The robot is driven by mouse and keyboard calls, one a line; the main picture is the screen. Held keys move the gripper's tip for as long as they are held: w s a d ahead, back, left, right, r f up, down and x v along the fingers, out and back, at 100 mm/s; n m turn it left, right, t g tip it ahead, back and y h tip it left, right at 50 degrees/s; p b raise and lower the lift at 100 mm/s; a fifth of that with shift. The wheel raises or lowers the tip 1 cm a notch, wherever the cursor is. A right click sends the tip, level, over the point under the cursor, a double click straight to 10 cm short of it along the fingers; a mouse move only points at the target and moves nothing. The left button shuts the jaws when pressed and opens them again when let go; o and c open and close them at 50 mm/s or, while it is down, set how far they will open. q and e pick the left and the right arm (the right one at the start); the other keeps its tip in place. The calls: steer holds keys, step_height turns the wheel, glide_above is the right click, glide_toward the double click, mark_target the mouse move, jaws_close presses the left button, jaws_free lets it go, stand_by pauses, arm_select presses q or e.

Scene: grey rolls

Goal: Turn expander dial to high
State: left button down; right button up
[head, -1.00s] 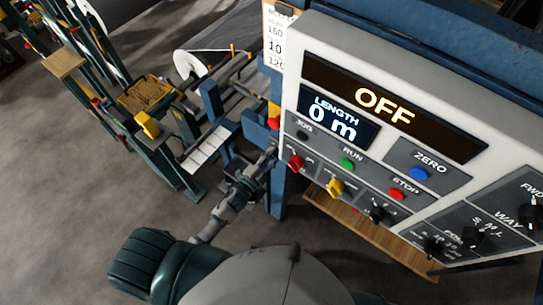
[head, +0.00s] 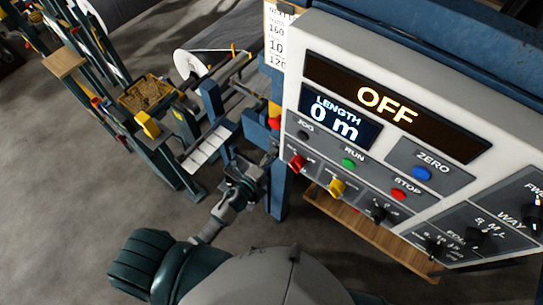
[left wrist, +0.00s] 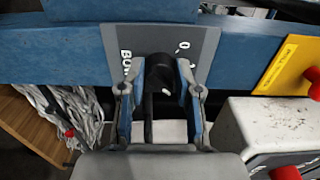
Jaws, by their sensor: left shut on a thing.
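In the left wrist view a black dial (left wrist: 160,72) stands on a grey plate (left wrist: 204,42) fixed to a blue beam (left wrist: 50,47). White lettering on the plate is partly covered, so the dial's full name and setting cannot be read. My left gripper (left wrist: 161,88) has one finger on each side of the dial and is shut on it. In the head view my left gripper (head: 262,166) is at the blue post left of the control panel; the dial is hidden there. My right gripper is not in view.
The white control panel (head: 300,75) reads OFF and 0 m, with several buttons and knobs, close right of my left gripper. A yellow plate with a red button (left wrist: 314,76) is right of the dial. Machine frames and rollers stand at the back left; grey floor (head: 70,200) is open.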

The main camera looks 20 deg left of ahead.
arm_select(q)
steer(key=shift+d, duration=0.1)
stand_by(0.3)
steer(key=c, duration=1)
jaws_free()
steer(key=shift+o, duration=1.1)
steer(key=shift+w+d+f, duration=0.1)
steer(key=v, duration=1.2)
